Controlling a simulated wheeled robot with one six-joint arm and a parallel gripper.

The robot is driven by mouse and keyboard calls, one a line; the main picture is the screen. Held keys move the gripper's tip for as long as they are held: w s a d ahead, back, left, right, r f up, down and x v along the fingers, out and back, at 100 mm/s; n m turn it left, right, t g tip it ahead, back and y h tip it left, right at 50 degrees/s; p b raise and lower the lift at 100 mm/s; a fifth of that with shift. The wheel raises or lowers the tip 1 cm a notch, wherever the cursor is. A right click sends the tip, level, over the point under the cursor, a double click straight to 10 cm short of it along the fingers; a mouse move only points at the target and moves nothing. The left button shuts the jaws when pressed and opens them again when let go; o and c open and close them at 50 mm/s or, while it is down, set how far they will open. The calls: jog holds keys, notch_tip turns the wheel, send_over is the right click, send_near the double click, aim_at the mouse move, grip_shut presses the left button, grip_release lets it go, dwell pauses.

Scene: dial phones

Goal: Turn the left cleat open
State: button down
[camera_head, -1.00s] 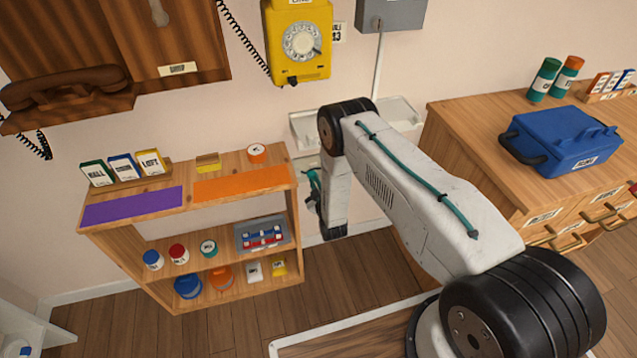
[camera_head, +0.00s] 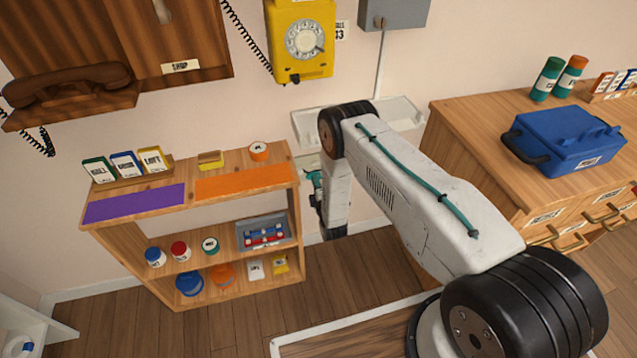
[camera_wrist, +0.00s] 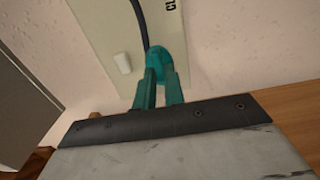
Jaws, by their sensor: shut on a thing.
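Part of a label, "CL", shows at the plate's top right. A small white block (camera_wrist: 122,63) sits on the plate left of the fingers. A dark curved cord runs up from the fingertips. In the head view, only a bit of teal near my gripper (camera_head: 315,181) shows beside my arm, and the plate is mostly hidden.
A wooden shelf (camera_head: 125,243) with jars and cards stands left of my gripper. A white wall tray (camera_head: 402,112) is behind my arm. A yellow dial phone (camera_head: 305,65) hangs above. A wooden cabinet (camera_head: 470,120) with a blue case (camera_head: 565,135) stands at right.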

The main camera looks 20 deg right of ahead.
jog(key=n, duration=0.4)
jog(key=shift+f+n, duration=0.25)
jog(key=shift+n, duration=0.05)
dwell(0.5)
jog(key=c, duration=1.5)
grip_release()
jog(key=s, duration=0.8)
